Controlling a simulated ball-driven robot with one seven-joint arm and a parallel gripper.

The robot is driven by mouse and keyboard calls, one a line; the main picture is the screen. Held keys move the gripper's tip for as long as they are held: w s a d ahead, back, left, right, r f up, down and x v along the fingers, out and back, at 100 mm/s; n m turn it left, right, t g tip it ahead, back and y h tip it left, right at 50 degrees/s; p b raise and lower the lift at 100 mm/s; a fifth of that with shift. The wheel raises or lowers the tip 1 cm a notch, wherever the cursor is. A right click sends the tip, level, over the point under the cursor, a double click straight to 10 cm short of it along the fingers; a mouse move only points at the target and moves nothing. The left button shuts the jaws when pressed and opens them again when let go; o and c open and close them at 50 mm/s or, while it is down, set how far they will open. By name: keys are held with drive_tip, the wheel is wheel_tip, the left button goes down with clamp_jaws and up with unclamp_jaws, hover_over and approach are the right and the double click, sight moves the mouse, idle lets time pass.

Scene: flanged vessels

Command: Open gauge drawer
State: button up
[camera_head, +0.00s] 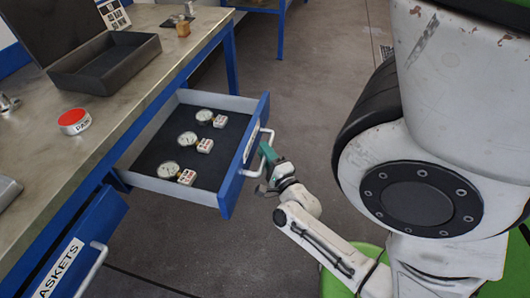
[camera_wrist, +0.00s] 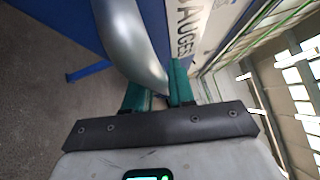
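The gauge drawer (camera_head: 234,180) is blue-fronted with grey sides and stands pulled out from under the bench. Three round dial gauges (camera_head: 188,139) with small red-and-white blocks beside them lie on its dark liner. Its label reads "GAUGES" in the wrist view (camera_wrist: 187,30), partly cut off. The curved silver drawer handle (camera_head: 250,172) is on the front face. My gripper (camera_head: 268,153) is at the handle. In the wrist view its green fingers (camera_wrist: 160,92) stand on either side of the handle bar (camera_wrist: 135,45) and appear closed on it. The exact contact is partly hidden.
A gaskets drawer (camera_head: 75,250) with its own handle sticks out at lower left. On the bench (camera_head: 60,165) are an open dark case (camera_head: 105,62), a red round tin (camera_head: 73,121) and small fittings. Open floor (camera_head: 290,80) lies beyond the drawer.

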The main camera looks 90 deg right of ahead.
drive_tip(key=o, duration=0.3)
drive_tip(key=v, duration=1)
drive_tip(key=shift+s+a+b, duration=0.2)
drive_tip(key=shift+a+b, duration=0.1)
drive_tip(key=shift+a, duration=0.05)
drive_tip(key=shift+f, duration=0.1)
